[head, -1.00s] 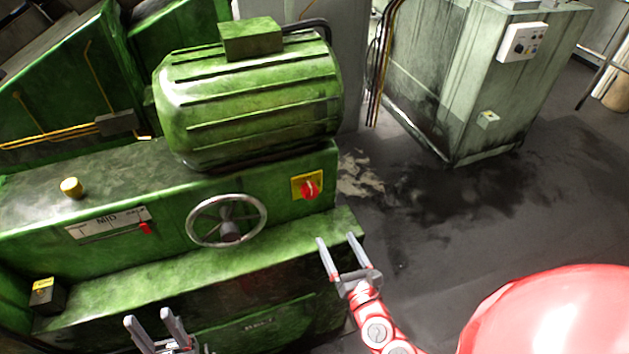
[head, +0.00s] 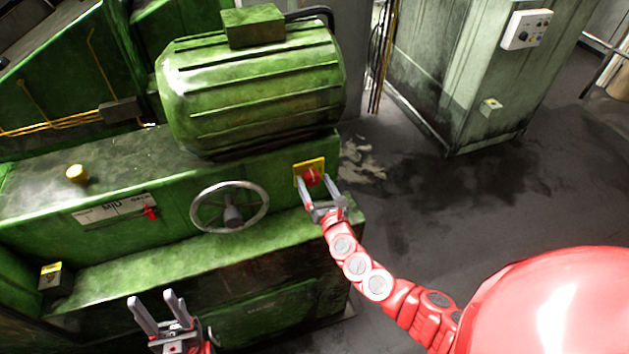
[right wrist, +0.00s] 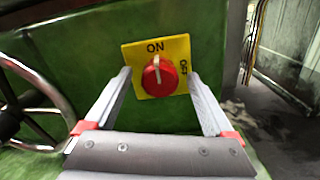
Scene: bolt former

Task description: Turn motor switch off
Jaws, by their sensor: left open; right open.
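The motor switch is a red rotary knob (head: 311,177) on a yellow plate (head: 300,168) on the front of the green machine. In the right wrist view the knob (right wrist: 159,76) has a white mark pointing up at "ON"; "OFF" is printed at the plate's right (right wrist: 184,66). My right gripper (head: 318,184) is open, with its fingers on either side of the knob in the picture. In the wrist view its fingertips (right wrist: 160,75) flank the plate; contact with the knob is not visible. My left gripper (head: 154,300) is open and empty at the lower left, before the machine.
A handwheel (head: 230,206) stands out left of the switch, and a red lever (head: 151,213) is further left. The green motor (head: 250,90) sits above. A grey cabinet (head: 440,70) stands at the back right. The floor (head: 430,230) right of the machine is clear.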

